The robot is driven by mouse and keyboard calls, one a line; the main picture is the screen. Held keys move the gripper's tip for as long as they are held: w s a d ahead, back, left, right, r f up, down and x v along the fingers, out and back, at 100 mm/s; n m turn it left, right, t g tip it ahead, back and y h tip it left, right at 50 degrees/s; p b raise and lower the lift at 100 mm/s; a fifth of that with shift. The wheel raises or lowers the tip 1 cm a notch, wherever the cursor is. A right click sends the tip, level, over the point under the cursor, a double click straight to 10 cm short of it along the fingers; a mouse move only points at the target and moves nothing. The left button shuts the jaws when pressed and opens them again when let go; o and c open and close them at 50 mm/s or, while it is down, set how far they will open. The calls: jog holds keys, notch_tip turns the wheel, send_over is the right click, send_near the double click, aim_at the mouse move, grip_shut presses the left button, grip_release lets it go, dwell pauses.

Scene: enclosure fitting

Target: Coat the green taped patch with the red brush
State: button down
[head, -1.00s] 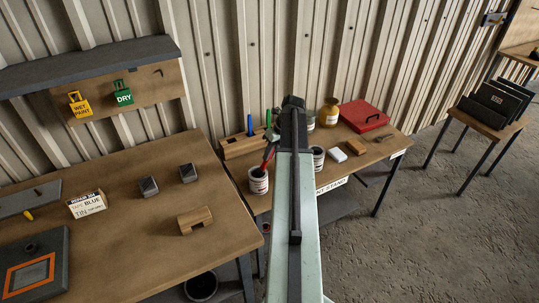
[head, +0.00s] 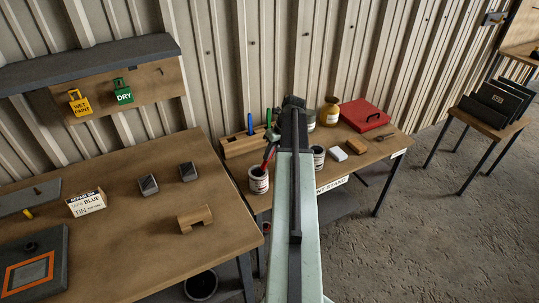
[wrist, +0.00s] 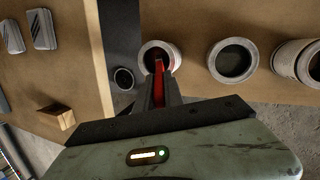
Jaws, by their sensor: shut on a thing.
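My gripper (wrist: 158,84) is shut on the red brush (wrist: 159,68), seen from above in the wrist view. The brush's far end is at the mouth of a white-labelled tin (wrist: 171,49); how deep it reaches is unclear. In the head view the brush (head: 268,156) slants down to this tin (head: 258,184) at the paint stand's left end, and my arm hides most of the gripper. No green taped patch shows. A dark panel (head: 57,246) at the left bench's front corner carries an orange-bordered patch (head: 29,272) with a grey middle.
Other tins (head: 318,157), a wooden holder with blue and green handles (head: 240,145), a jar (head: 329,112) and a red case (head: 365,116) share the stand. The left bench (head: 130,230) holds a card (head: 86,204), two grey blocks and a notched wood block (head: 195,219). A dark bucket (head: 201,286) stands below.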

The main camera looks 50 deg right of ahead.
dwell(0.5)
notch_tip(320, 180, up, 7)
jog(key=p, duration=0.7)
jog(key=shift+f, duration=0.1)
dwell(0.6)
